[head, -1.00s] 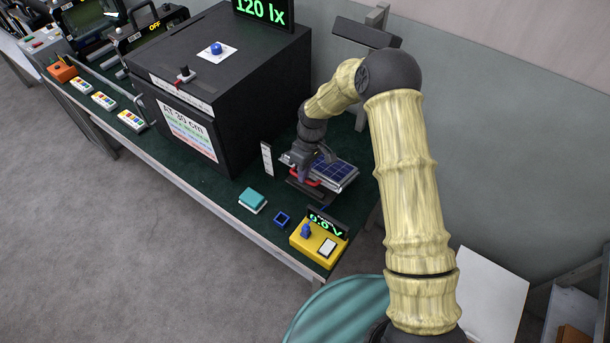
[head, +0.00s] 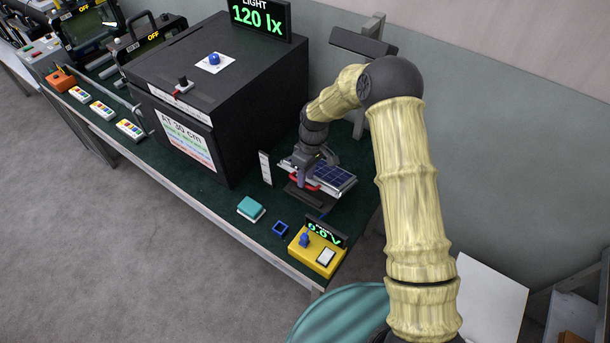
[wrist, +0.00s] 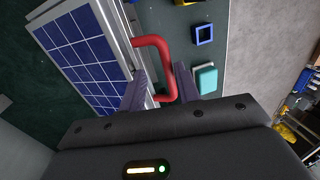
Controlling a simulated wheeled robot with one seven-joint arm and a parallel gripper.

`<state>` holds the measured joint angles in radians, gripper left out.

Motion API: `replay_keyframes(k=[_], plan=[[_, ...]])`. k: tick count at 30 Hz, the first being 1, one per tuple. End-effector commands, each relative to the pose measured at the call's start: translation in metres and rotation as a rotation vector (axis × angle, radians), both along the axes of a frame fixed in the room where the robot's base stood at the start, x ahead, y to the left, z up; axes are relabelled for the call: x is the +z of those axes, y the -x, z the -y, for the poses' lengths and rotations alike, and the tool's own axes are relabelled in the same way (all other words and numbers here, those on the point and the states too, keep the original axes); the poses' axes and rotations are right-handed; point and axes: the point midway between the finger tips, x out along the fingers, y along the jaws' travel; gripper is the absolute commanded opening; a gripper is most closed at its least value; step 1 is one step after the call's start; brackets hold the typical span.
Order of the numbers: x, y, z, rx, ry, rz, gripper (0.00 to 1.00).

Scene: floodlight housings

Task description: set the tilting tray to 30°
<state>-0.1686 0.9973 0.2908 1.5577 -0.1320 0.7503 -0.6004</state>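The tilting tray (head: 343,189) carries a blue solar panel (head: 334,174) and sits near the right end of the green bench, at a slight tilt. The panel also fills the upper left of the wrist view (wrist: 80,45). A red handle (wrist: 164,45) sticks out from the tray's edge. My gripper (wrist: 160,78) is at this handle, with one finger on each side of its bar and a visible gap on the left side. In the head view my gripper (head: 303,172) partly covers the handle and the tray's near edge. I cannot read the tray's angle.
A white marked card (head: 265,167) stands left of the tray. A teal block (head: 250,208), a blue square ring (head: 280,229) and a yellow meter box (head: 317,252) reading 0.0 V lie in front. A large black box (head: 218,100) stands left, its display (head: 260,17) reading 120 lx.

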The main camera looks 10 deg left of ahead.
Motion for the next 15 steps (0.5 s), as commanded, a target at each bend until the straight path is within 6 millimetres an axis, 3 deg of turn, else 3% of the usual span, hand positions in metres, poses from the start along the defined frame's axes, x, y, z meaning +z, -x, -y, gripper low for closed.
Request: replay_keyframes(k=[8, 15], plan=[[0.003, 0.001, -0.002, 0.002, -0.001, -0.003, 0.33], [0.031, -0.005, 0.001, 0.001, -0.003, 0.001, 0.33]])
